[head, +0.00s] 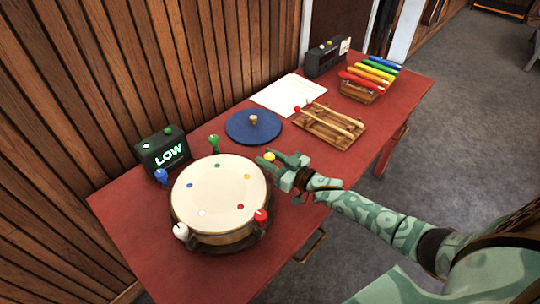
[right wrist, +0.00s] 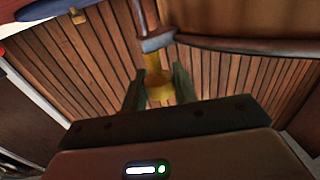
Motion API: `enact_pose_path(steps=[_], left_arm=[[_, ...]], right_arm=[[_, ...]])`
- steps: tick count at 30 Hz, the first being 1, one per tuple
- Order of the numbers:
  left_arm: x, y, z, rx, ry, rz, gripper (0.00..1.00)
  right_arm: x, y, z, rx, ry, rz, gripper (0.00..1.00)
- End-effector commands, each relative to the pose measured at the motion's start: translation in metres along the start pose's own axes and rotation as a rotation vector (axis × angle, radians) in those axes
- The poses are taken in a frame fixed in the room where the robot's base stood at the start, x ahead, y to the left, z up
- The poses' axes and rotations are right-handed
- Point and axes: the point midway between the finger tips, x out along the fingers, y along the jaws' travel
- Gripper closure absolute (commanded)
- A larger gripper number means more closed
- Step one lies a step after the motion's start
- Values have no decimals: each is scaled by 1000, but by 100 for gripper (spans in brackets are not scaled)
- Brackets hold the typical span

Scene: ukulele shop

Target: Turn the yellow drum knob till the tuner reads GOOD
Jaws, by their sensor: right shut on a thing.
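The round drum (head: 217,192) with a cream skin and coloured dots stands on the red table. Its yellow knob (head: 269,156) is at the rim on the right. My right gripper (head: 274,167) is shut on the yellow knob, which also shows between the two fingers in the right wrist view (right wrist: 158,86). The dark tuner box (head: 163,150) behind the drum on the left reads LOW in pale lit letters. Green (head: 214,142), blue (head: 161,176), white (head: 181,231) and red (head: 261,217) knobs stand around the rim. My left gripper is out of view.
A blue disc (head: 240,128) with a small knob lies behind the drum. A wooden rack with sticks (head: 330,125), a white sheet (head: 288,95), a coloured-bar xylophone (head: 368,80) and a dark box (head: 322,60) stand farther back. The wood-panelled wall borders the table's left side.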

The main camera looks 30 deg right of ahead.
Motion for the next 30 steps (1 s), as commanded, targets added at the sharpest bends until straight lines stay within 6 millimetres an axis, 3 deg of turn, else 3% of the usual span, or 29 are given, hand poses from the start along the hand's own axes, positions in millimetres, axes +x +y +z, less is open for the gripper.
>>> enact_pose_path(steps=[9, 18, 30], left_arm=[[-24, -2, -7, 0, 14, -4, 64], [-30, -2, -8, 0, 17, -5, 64], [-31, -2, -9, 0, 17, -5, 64]], right_arm=[[0, -1, -2, 8, 1, 217, 94], [0, -1, 0, 4, -1, 351, 94], [0, 0, 0, -1, -1, 384, 94]])
